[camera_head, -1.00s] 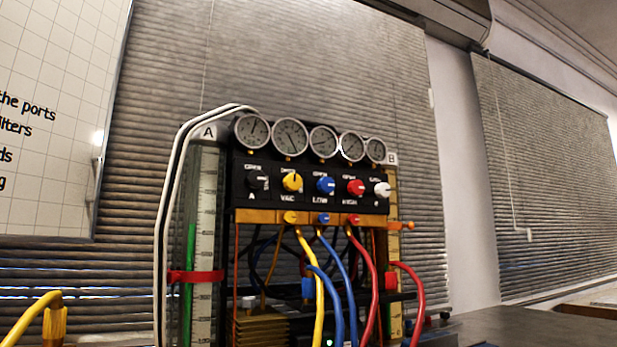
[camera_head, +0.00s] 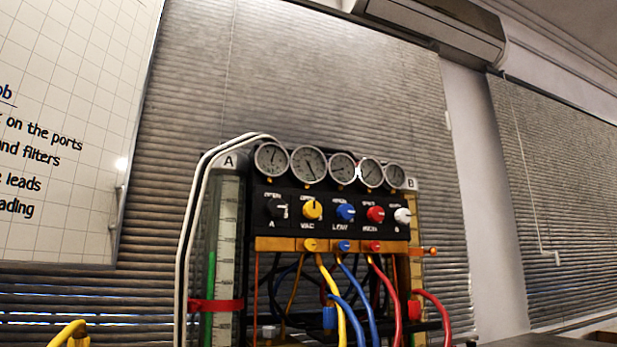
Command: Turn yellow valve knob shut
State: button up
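The yellow valve knob (camera_head: 312,209) sits on the black panel (camera_head: 336,221) of the gauge rig, above the label VAC. It is second from the left in a row of knobs, with a black knob (camera_head: 277,207) to its left and a blue knob (camera_head: 345,212) to its right. A dark pointer mark shows on its upper part, pointing roughly upward. A smaller yellow fitting (camera_head: 310,245) is below it on the orange bar. My gripper is not in view, and nothing touches the yellow knob.
Several round gauges (camera_head: 308,164) top the rig. A red knob (camera_head: 375,214) and white knob (camera_head: 402,216) are further right. Yellow, blue and red hoses hang below in front. White tubes (camera_head: 190,230) run down the left side. The space before the knobs looks clear.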

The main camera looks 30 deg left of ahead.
aim_at(311, 210)
jog(key=u, duration=1.25)
